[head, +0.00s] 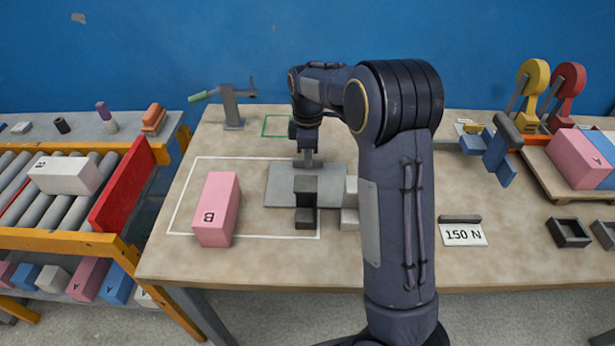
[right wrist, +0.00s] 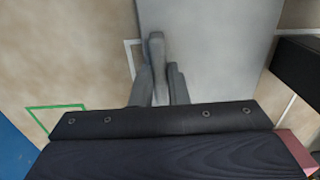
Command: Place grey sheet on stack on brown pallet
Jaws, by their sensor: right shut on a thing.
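The grey sheet (head: 283,187) is a flat, light grey plate over the middle of the table, across the white outline's right part. My right gripper (head: 308,163) reaches down to its far edge and is shut on it. In the right wrist view the fingers (right wrist: 160,75) meet the edge of the sheet (right wrist: 215,45). I cannot tell whether it lies on the table or hangs just above it. A brown pallet (head: 540,163) at the right carries a pink box (head: 577,157) and a blue box (head: 604,150). My left gripper is not in view.
Grey and black blocks (head: 305,218) stand at the sheet's near side. A pink box marked B (head: 217,208) lies left of it. A tool stand (head: 233,105), a 150 N card (head: 463,233), dark trays (head: 568,232) and a blue fixture (head: 490,150) are around. A roller conveyor (head: 30,190) is left.

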